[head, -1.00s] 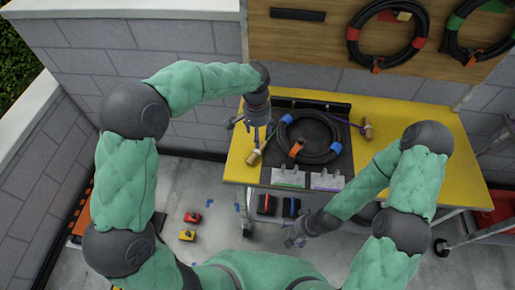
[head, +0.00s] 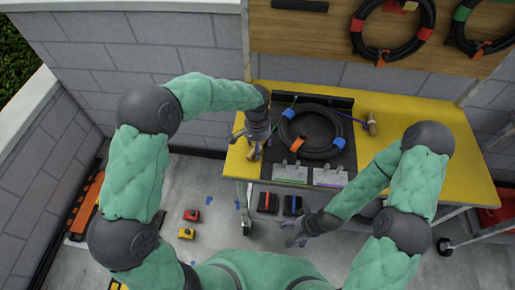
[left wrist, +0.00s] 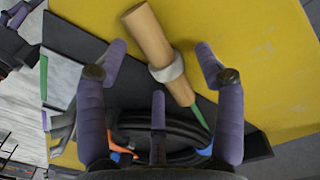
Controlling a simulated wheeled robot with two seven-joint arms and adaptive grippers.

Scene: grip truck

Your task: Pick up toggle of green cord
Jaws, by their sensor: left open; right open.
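The green cord's toggle (left wrist: 150,38) is a light wooden peg with a grey collar. In the left wrist view it lies at a slant on the yellow table, and the green cord (left wrist: 198,116) leaves its lower end. My left gripper (left wrist: 161,60) is open, with its fingers on either side of the toggle and nothing held. In the head view my left gripper (head: 250,140) is over the table's left end and hides most of the toggle. My right gripper (head: 297,240) is open and empty in front of the table, below its top.
A coiled black cable (head: 310,130) with blue bands and an orange tag lies on a dark mat. A second wooden toggle (head: 373,123) on a purple cord lies right of it. Grey clips (head: 290,173) sit at the front edge. The table's right side (head: 455,165) is clear.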

